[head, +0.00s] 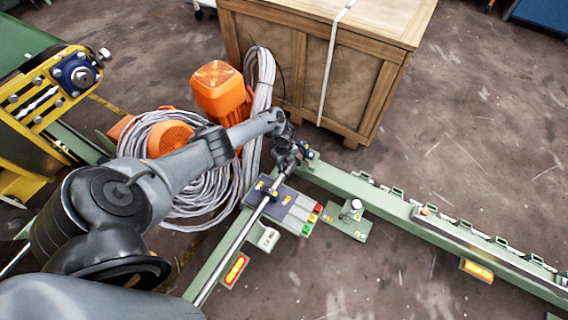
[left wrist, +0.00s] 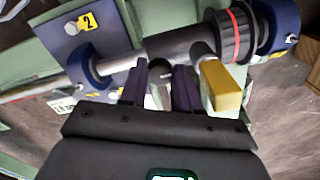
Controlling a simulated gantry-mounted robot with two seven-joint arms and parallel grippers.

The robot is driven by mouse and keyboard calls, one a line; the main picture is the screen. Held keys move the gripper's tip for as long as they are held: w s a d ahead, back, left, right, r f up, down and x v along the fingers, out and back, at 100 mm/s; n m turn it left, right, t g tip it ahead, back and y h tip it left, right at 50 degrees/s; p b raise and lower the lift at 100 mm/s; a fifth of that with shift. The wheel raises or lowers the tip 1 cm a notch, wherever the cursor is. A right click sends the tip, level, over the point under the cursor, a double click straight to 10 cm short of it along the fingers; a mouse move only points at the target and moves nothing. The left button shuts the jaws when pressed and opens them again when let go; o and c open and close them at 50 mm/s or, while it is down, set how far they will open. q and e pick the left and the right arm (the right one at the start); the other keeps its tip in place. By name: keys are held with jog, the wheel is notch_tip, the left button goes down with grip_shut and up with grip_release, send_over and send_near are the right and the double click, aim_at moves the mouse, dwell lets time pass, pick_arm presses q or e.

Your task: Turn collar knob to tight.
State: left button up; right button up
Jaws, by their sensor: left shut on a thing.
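My left gripper (head: 290,158) reaches the far end of the green rail, beside the dark blue plate. A black ring with a red band (left wrist: 236,34) sits on the shaft further right. My right gripper is not in view.
A blue plate with red and green buttons (head: 300,213) sits near the rail. A wooden crate (head: 350,80) stands behind. Coiled grey cable (head: 182,135) and an orange motor (head: 219,88) lie close behind my left arm. A green rail (head: 400,207) runs right; floor in front is clear.

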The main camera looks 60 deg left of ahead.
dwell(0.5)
pick_arm(q)
jog(key=o, duration=1.1)
jog(key=shift+c, duration=0.2)
